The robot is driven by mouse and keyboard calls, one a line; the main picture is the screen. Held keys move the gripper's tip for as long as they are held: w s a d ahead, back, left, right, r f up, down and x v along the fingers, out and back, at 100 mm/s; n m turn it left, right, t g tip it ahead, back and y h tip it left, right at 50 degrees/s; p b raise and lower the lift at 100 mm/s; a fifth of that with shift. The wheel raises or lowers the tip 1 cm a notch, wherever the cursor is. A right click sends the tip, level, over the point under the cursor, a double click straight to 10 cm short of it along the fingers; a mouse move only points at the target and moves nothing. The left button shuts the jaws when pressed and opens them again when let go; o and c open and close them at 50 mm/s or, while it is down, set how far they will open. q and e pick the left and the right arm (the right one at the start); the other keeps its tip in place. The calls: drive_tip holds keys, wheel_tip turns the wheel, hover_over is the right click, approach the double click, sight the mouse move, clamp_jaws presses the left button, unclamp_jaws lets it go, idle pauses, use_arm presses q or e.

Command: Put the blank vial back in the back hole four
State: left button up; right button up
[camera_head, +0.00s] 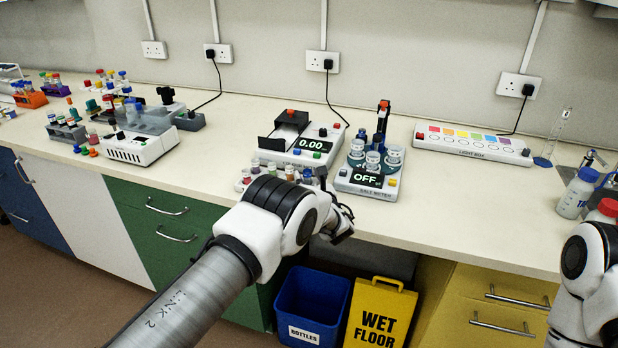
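A small rack (240,186) with a row of capped vials (272,169) stands at the front edge of the bench, left of the salt meter. My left arm covers part of it, so its back holes cannot be made out. I cannot tell which vial is the blank one. My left gripper (338,218) is at the bench's front edge, just right of the rack and in front of the salt meter. It is dark and mostly turned away, so its fingers and anything in them are unclear. My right arm shows at the lower right, its gripper out of view.
The salt meter (366,190), reading OFF, and a balance (310,155), reading 0.00, stand close behind. A light box (472,146) lies at the back right; bottles (577,192) stand far right. The bench front right of the meter is clear. A blue bin (312,300) sits below.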

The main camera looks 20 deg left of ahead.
use_arm(q)
drive_tip(key=shift+r, duration=0.15)
drive_tip(key=shift+w+r+p, duration=0.1)
drive_tip(key=shift+r+p, duration=0.25)
drive_tip(key=shift+p, duration=0.3)
drive_tip(key=v, duration=0.3)
drive_tip(key=b+v, duration=0.1)
drive_tip(key=v, duration=0.2)
drive_tip(key=b+v, duration=0.1)
drive_tip(key=v, duration=0.2)
drive_tip(key=shift+d+f, duration=0.1)
drive_tip(key=shift+f, duration=0.2)
drive_tip(key=p, duration=0.1)
drive_tip(key=r+p, duration=0.1)
drive_tip(key=p, duration=0.1)
drive_tip(key=shift+s+d+r, duration=0.2)
drive_tip(key=shift+s+r, duration=0.05)
drive_tip(key=shift+s, duration=0.1)
drive_tip(key=p, duration=0.2)
drive_tip(key=s+p, duration=0.1)
drive_tip(key=p, duration=0.2)
drive_tip(key=shift+s+d+f, duration=0.2)
drive_tip(key=shift+d+f, duration=0.1)
drive_tip(key=shift+s+d+f+p, duration=0.2)
drive_tip(key=shift+s+p, duration=0.05)
drive_tip(key=shift+p, duration=0.1)
drive_tip(key=shift+d+f, duration=0.1)
drive_tip(key=shift+f, duration=0.1)
